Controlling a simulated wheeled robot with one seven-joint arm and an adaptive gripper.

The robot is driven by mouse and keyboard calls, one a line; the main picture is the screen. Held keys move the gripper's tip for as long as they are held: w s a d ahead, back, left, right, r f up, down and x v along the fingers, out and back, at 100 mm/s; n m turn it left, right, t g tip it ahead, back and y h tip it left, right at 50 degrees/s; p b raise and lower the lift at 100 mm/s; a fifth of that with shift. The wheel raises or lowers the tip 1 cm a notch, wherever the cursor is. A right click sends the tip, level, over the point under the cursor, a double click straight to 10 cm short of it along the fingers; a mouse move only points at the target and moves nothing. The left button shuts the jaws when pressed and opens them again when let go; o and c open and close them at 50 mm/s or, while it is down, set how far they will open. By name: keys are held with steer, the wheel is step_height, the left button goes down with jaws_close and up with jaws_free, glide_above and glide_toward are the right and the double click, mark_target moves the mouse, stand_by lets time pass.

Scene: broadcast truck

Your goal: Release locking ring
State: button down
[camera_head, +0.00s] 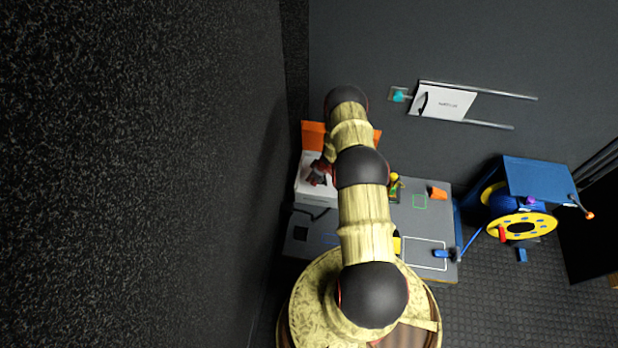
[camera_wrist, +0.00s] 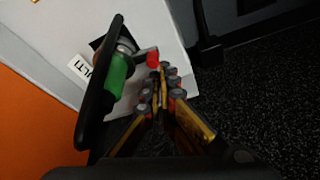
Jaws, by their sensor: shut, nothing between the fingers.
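In the wrist view a green cylindrical connector (camera_wrist: 115,72) sits beside a black disc-like part (camera_wrist: 92,95) seen nearly edge-on. A grey ring (camera_wrist: 127,47) is at the connector's upper end; I cannot tell for sure that it is the locking ring. A short dark lever with a red tip (camera_wrist: 153,56) sticks out from it to the right. My gripper (camera_wrist: 166,80) is shut and empty, its fingertips just below the red tip; I cannot tell whether they touch. In the head view my gripper (camera_head: 318,174) is over the white box (camera_head: 316,193), and the connector cannot be made out.
A label reading "ULTI" (camera_wrist: 82,68) is on the white surface. An orange panel (camera_wrist: 35,110) stands at left. In the head view a grey bench (camera_head: 420,220) holds an orange cup (camera_head: 437,193); a blue-yellow cable reel (camera_head: 520,205) stands at right.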

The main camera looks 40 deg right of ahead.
steer(key=shift+s+d, duration=0.3)
steer(key=shift+s, duration=0.25)
steer(key=shift+s+d, duration=0.3)
steer(key=shift+s, duration=0.25)
steer(key=shift+s+d, duration=0.1)
stand_by(0.7)
steer(key=shift+w+d, duration=0.35)
steer(key=shift+w, duration=0.4)
steer(key=shift+w+a, duration=0.1)
steer(key=shift+a, duration=0.15)
steer(key=a, duration=0.1)
steer(key=w+a, duration=0.1)
steer(key=a, duration=0.1)
steer(key=shift+w+a+b, duration=0.25)
steer(key=shift+a+b, duration=0.1)
steer(key=s+d+r+p, duration=0.1)
steer(key=d+r+p, duration=0.2)
steer(key=r, duration=0.6)
steer(key=shift+s+d+r+p, duration=0.2)
steer(key=shift+d+r+p, duration=0.05)
steer(key=shift+p, duration=0.55)
